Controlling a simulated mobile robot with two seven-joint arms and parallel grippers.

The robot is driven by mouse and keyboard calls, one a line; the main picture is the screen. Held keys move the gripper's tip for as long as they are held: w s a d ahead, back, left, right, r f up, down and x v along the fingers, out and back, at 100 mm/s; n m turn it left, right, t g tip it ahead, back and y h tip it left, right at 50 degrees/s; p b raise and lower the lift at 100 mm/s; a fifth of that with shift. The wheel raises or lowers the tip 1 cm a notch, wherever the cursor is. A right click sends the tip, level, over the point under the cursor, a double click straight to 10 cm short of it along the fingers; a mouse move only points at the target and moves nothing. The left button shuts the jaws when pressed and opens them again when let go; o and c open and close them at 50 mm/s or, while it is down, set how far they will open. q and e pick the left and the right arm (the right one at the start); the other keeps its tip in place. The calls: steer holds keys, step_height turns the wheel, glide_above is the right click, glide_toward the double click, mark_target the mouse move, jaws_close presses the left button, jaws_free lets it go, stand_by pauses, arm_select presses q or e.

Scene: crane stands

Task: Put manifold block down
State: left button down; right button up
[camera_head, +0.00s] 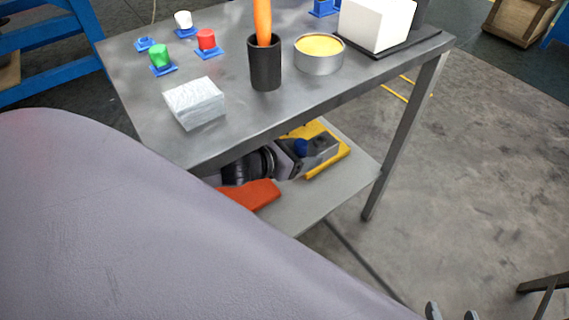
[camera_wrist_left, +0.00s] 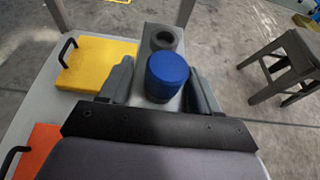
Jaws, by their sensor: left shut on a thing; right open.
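The manifold block (camera_head: 322,145) is a grey block with a round hole in its top and a blue cap. In the left wrist view the block (camera_wrist_left: 162,37) and its blue cap (camera_wrist_left: 167,76) show between the two fingers. My left gripper (camera_head: 292,156) is shut on it, at the lower shelf (camera_head: 345,185) of the metal table. In the head view the block overlaps the yellow pad; in the wrist view it is beside it. I cannot tell whether it touches the shelf. My right gripper (camera_head: 451,313) is open at the bottom edge, mostly out of frame.
On the shelf lie a yellow pad (camera_wrist_left: 95,62) with a black handle and an orange-red pad (camera_wrist_left: 40,148). The tabletop (camera_head: 225,120) above holds a black cup (camera_head: 265,68), a round tin (camera_head: 319,62) and a wrapped block (camera_head: 195,103). A stool (camera_wrist_left: 285,65) stands at right.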

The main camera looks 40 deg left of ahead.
arm_select(q)
steer(key=shift+w+d+f, duration=0.15)
steer(key=shift+w+f, duration=0.05)
steer(key=shift+f+b, duration=4.1)
steer(key=shift+f, duration=3.75)
step_height(320, 180, down, 3)
steer(key=shift+f+b, duration=0.15)
steer(key=shift+b, duration=0.75)
steer(key=shift+f, duration=0.1)
arm_select(e)
steer(key=a+y, duration=0.1)
steer(key=w+a+f+y, duration=0.1)
steer(key=a+t+y, duration=0.1)
steer(key=a, duration=0.1)
steer(key=shift+w+f+m, duration=0.3)
steer(key=shift+w, duration=0.1)
